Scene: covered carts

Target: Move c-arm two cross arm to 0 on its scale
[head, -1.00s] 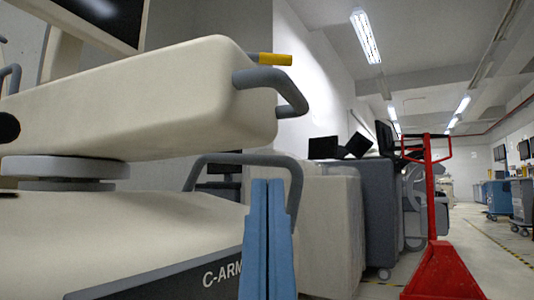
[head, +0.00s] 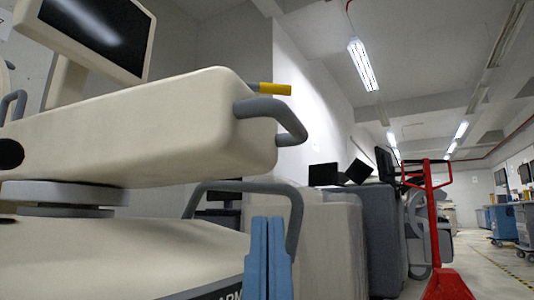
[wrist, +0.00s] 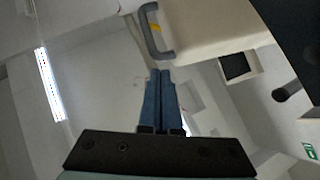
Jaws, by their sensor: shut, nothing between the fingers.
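The cream cross arm (head: 130,125) of the C-arm spans the left of the head view. It has a grey loop handle (head: 290,118) and a yellow-tipped lever (head: 275,89) at its right end. It rests over a grey round pivot (head: 65,194) on the cream base (head: 110,255). My gripper (head: 268,222) has blue fingers, shut and empty, in front of the base's lower grey handle (head: 245,187). In the wrist view the gripper (wrist: 160,75) points towards the cross arm (wrist: 210,25), apart from its handle (wrist: 152,32). I cannot see a scale.
A monitor (head: 95,30) stands above the arm at the left. Covered carts (head: 335,240) stand behind the base. A red pallet jack (head: 435,230) stands at the right, with an open aisle (head: 490,265) beyond it.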

